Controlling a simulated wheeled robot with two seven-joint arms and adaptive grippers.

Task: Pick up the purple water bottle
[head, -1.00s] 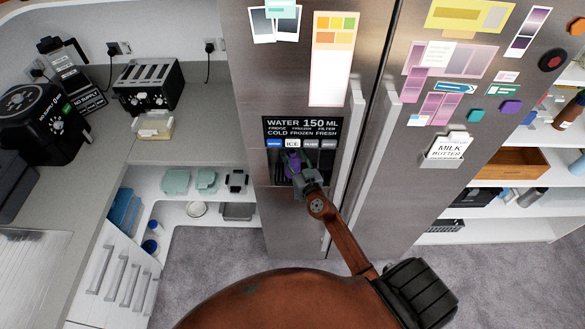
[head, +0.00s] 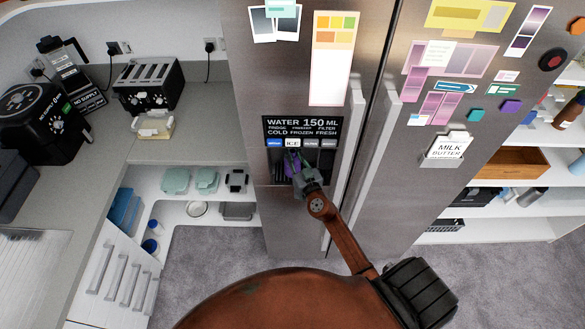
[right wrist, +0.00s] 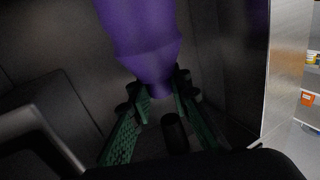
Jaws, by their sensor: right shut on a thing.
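The purple water bottle (head: 291,165) stands in the dispenser recess (head: 323,163) of the steel fridge and is partly hidden behind my right gripper (head: 302,172) in the head view. In the right wrist view, the bottle (right wrist: 144,40) fills the upper middle, with its lower, narrower part between the green-padded fingers of my right gripper (right wrist: 158,108). The fingers are shut on the bottle. The top of the bottle is cut off in the wrist view. My left gripper does not show.
The fridge's door handles (head: 350,130) run just right of the recess. A counter with a toaster (head: 148,86) and a black appliance (head: 45,120) is at the left. Shelves (head: 500,205) stand at the right. Grey carpet lies below.

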